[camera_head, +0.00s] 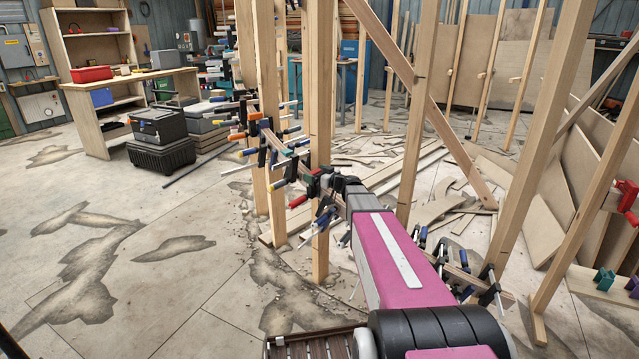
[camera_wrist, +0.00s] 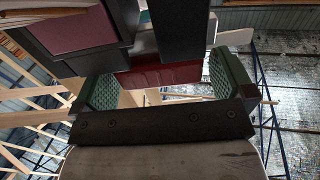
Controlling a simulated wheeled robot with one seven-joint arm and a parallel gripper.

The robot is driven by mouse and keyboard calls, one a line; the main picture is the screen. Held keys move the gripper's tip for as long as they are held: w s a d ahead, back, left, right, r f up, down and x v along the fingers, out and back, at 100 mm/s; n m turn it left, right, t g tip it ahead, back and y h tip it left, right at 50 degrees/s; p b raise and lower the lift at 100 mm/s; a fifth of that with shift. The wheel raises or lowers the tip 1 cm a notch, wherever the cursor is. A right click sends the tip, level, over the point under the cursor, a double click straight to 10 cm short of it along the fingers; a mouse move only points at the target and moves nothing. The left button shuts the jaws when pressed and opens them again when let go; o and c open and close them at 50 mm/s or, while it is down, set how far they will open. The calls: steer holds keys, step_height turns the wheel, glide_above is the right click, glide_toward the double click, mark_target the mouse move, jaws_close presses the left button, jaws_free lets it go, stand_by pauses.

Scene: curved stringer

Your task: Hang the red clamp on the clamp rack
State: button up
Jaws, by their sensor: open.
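My gripper (camera_wrist: 160,84) is open in the wrist view, with a green pad on each side. A dark red piece (camera_wrist: 160,75) lies across the space between the pads, apparently part of the red clamp; contact with the pads cannot be told. In the head view my gripper (camera_head: 328,186) is at the far end of my magenta arm, beside a wooden post. A red handle (camera_head: 298,201) shows just left of it; the rest of that clamp is hidden among other clamps. A tall stack of coloured clamps (camera_head: 222,65), possibly the clamp rack, stands in the back left.
Several clamps (camera_head: 262,150) sit along the curved wooden stringer among upright posts (camera_head: 320,110). Black cases (camera_head: 160,138) and a workbench (camera_head: 130,83) stand at left. Broken boards lie behind the posts. The left floor (camera_head: 130,290) is clear.

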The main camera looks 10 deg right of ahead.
steer(key=c, duration=1.3)
steer(key=shift+r, duration=0.1)
steer(key=shift+c, duration=0.2)
